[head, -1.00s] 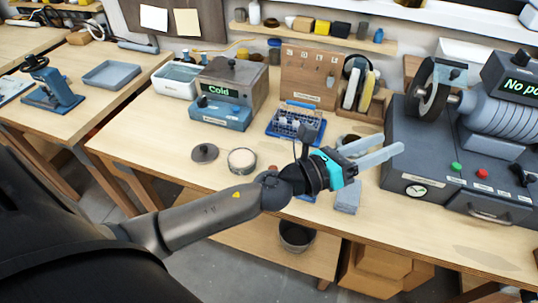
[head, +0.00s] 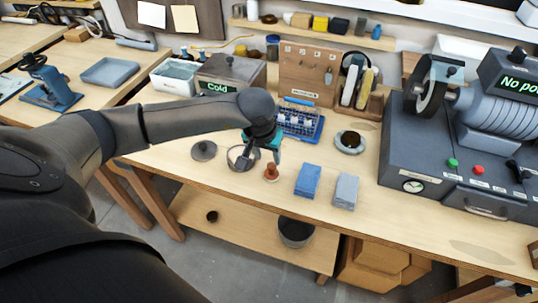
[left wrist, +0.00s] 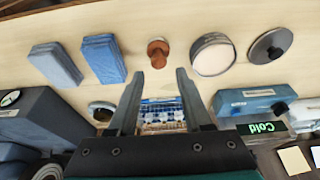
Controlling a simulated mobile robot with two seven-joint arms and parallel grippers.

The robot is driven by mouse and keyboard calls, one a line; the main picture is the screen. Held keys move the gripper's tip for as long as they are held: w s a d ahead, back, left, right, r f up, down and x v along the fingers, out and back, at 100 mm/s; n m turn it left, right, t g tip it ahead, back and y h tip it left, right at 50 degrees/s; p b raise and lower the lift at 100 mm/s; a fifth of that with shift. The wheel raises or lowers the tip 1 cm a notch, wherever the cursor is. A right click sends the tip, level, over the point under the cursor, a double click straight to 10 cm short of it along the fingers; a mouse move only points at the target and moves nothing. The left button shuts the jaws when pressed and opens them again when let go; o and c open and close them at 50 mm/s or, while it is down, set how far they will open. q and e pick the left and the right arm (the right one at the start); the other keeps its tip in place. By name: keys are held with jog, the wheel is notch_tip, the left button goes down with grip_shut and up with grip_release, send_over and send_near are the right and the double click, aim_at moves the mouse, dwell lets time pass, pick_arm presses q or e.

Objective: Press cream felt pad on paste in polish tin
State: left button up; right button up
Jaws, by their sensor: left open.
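A round, pale-filled tin (head: 236,157) stands on the bench, partly hidden by my left gripper; in the left wrist view the tin (left wrist: 213,54) shows open. A dark knobbed lid (head: 203,151) lies left of it. A small reddish-brown knobbed piece (head: 271,173) stands just in front of the gripper; it also shows in the left wrist view (left wrist: 157,52). I cannot tell whether it carries cream felt. My left gripper (head: 261,157) points down, open and empty, above the bench; in the left wrist view its fingertips (left wrist: 157,73) flank the line to the knobbed piece. My right gripper is not in view.
A blue folded cloth (head: 308,181) and a grey one (head: 345,191) lie to the right. A round dish with a dark centre (head: 350,142) lies behind them. A blue rack (head: 300,121) and the "Cold" box (head: 228,72) stand behind. The grey polishing machine (head: 440,150) fills the right.

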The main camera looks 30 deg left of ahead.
aim_at(271, 167)
pick_arm(q)
jog(key=b+x, duration=0.4)
jog(key=x, duration=0.2)
jog(key=shift+d+b, duration=0.1)
jog(key=shift+b, duration=0.2)
jog(key=shift+b+x, duration=0.8)
jog(key=shift+b, duration=0.1)
grip_shut()
jog(key=shift+r+p, duration=1.7)
jog(key=shift+r, duration=0.9)
jog(key=shift+f, duration=0.1)
jog(key=shift+w, duration=0.1)
